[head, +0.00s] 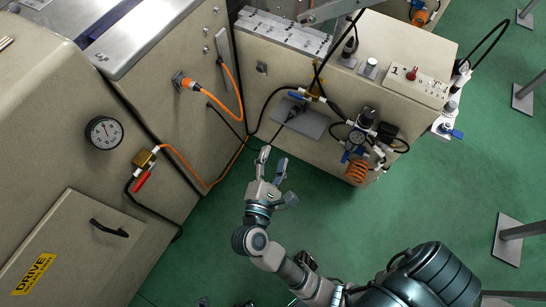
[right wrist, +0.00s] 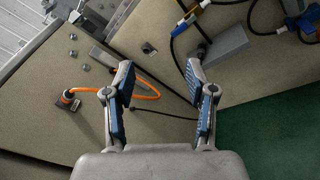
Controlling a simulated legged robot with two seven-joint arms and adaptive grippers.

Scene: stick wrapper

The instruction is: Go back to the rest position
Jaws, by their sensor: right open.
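My right gripper (head: 271,165) is in the middle of the head view, in front of the inner corner of the beige machine (head: 205,95). Its two fingers are apart with nothing between them. In the right wrist view the gripper (right wrist: 160,88) shows its blue-padded fingers spread, with the machine panels and an orange cable (right wrist: 145,92) behind them. My right arm comes in from the lower right. My left gripper is not seen in either view.
A grey bracket (head: 305,118) and a regulator with an orange coil (head: 357,172) stand out from the right panel. Green floor (head: 420,200) is open at right, with metal posts (head: 509,238).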

